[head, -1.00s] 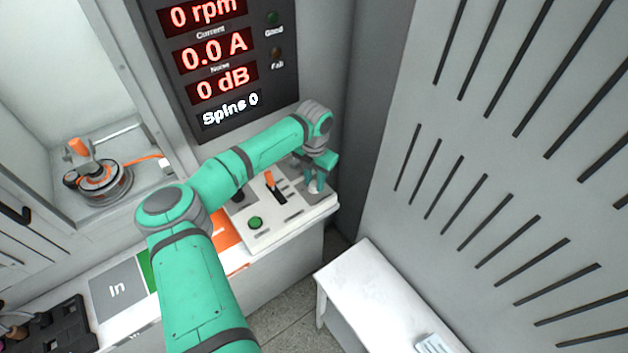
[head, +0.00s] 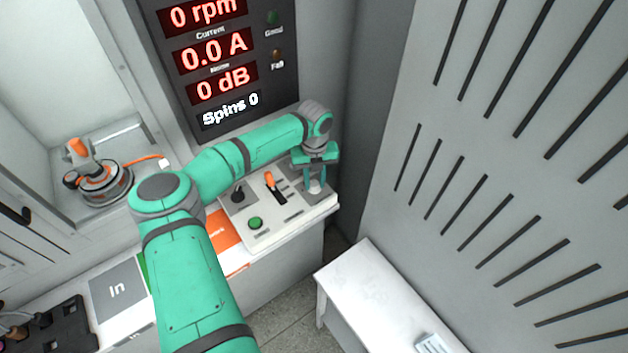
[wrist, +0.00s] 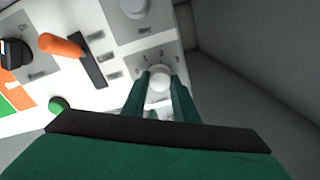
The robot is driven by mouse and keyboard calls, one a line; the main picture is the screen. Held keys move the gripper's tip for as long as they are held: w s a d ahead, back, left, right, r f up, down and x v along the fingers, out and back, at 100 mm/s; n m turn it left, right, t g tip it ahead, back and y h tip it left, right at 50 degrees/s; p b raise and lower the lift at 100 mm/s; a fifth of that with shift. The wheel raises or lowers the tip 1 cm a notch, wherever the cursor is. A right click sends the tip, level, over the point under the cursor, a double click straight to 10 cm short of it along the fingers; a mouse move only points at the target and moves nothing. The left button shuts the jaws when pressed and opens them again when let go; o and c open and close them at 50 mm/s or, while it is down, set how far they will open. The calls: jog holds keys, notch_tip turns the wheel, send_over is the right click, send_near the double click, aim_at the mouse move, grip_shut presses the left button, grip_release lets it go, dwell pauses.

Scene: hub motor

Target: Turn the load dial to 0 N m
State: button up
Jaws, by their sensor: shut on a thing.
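The load dial (wrist: 160,80) is a white round knob on the light control panel, with small marks that look like 0, 1, 2 and 3 in an arc around it. In the wrist view my gripper (wrist: 160,90) has one green finger on each side of the knob, shut on it. In the head view my gripper (head: 315,178) reaches down to the panel's far right corner, where the white knob (head: 316,187) shows between the fingers. The dial's pointer is too small to read.
Beside the dial are an orange lever (head: 270,180), a green button (head: 255,223), a black switch (head: 238,194) and another white knob (wrist: 134,7). The dark display (head: 230,75) stands behind. A motor fixture (head: 100,180) sits in the left bay. A white table (head: 375,295) is at lower right.

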aim_at(314, 184)
jog(key=shift+a+n, duration=0.1)
jog(key=shift+n, duration=0.3)
jog(key=o, duration=1.1)
jog(key=shift+c, duration=0.2)
notch_tip(314, 184, up, 11)
jog(key=shift+f, duration=0.1)
